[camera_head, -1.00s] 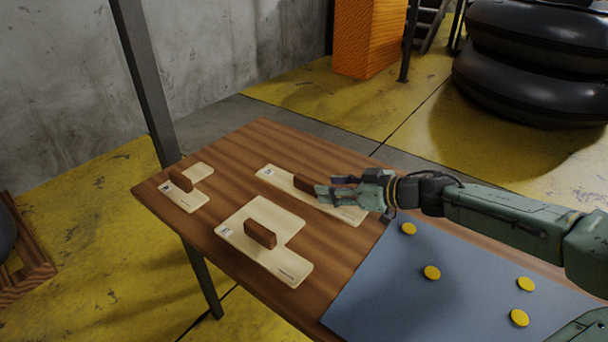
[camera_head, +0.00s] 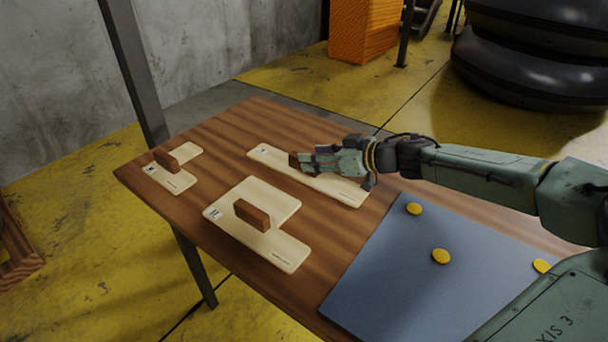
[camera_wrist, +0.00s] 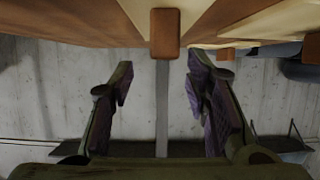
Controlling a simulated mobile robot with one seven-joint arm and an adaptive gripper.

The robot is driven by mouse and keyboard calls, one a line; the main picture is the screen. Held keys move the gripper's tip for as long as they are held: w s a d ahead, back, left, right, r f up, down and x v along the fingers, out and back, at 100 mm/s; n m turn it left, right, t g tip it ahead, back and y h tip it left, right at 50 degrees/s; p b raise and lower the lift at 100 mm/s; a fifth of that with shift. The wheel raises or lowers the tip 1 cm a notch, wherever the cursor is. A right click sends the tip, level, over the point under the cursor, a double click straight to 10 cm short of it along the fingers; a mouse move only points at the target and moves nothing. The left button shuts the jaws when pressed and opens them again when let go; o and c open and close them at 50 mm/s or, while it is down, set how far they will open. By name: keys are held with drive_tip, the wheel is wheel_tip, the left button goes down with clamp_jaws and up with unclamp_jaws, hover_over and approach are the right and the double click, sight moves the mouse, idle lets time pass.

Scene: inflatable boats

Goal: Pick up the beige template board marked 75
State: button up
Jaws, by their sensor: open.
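Three beige template boards with upright brown handles lie on the wooden table; their printed marks are too small to read, so I cannot tell which is 75. A long narrow board (camera_head: 268,155) is at the back, a large stepped board (camera_head: 240,198) in front, and a small stepped board (camera_head: 186,151) at the left. My gripper (camera_head: 304,160) is low over the long board, its fingers beside that board's handle (camera_head: 293,161) and partly hiding it. In the wrist view, my gripper (camera_wrist: 158,85) is open and empty, with a brown handle (camera_wrist: 165,32) centred ahead of the gap.
A blue-grey mat (camera_head: 400,285) with yellow discs (camera_head: 441,256) covers the table's right front. Bare wood (camera_head: 225,135) lies between the boards. A dark post (camera_head: 135,75) stands behind the table's left edge. Stacked black tubes (camera_head: 530,60) are on the floor beyond.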

drive_tip(key=b, duration=0.1)
drive_tip(key=a+f+b, duration=0.1)
drive_tip(key=w+a+f+b, duration=0.1)
drive_tip(key=shift+w+a+f+b, duration=0.1)
drive_tip(key=shift+a+f+b, duration=0.15)
drive_tip(key=shift+b, duration=0.15)
drive_tip(key=shift+w+a+b, duration=0.35)
drive_tip(key=shift+r, duration=0.15)
drive_tip(key=shift+c, duration=0.3)
clamp_jaws()
